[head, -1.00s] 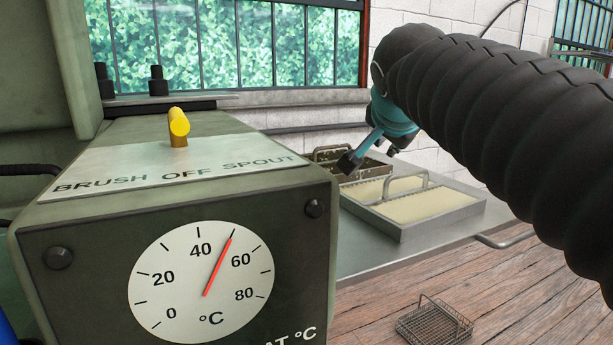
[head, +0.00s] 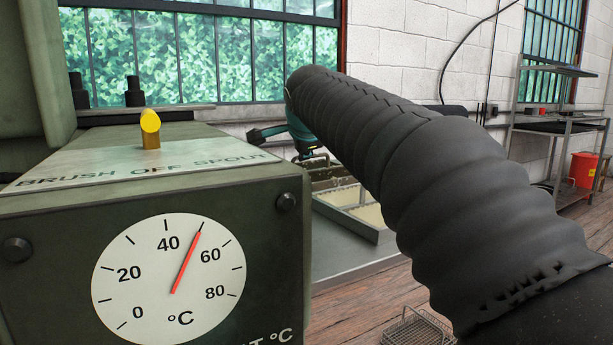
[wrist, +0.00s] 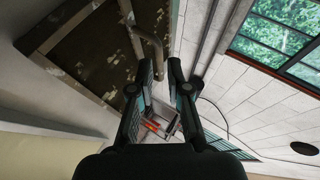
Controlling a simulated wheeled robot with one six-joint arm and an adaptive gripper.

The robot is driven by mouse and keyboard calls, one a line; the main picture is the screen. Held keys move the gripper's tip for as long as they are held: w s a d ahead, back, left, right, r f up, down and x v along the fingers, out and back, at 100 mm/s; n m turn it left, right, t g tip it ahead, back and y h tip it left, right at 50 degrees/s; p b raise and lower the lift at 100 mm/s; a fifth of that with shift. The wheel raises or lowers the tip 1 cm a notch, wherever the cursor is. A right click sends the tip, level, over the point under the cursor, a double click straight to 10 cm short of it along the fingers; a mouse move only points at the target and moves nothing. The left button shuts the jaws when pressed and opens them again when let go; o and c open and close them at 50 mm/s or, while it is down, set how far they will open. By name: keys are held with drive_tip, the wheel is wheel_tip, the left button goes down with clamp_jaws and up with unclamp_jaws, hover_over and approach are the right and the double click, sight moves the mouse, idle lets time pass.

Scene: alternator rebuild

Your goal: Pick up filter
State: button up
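Filters with wire handles lie in a metal tray beyond the dial machine. In the head view a dark, dirty filter (head: 332,183) is at the back, and a cream filter (head: 370,215) is in front of it, partly hidden by my arm. In the wrist view the blotchy dark filter (wrist: 85,55) fills the upper left, with its bent metal handle (wrist: 140,38) close to the left fingertip. A cream surface (wrist: 30,158) is at lower left. My gripper (wrist: 161,65) is open, its fingers apart, and no filter is clearly held. In the head view my gripper (head: 262,134) appears above and behind the dark filter.
The green machine (head: 160,260) with a temperature dial and yellow knob (head: 150,128) stands close on the left. A wire basket (head: 418,328) lies on the floor. A shelf (head: 555,128) and red bucket (head: 583,170) stand far right. Windows and a white wall are behind.

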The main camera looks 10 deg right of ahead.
sight(324, 174)
drive_tip(key=shift+x, duration=2.9)
drive_tip(key=shift+s, duration=0.1)
clamp_jaws()
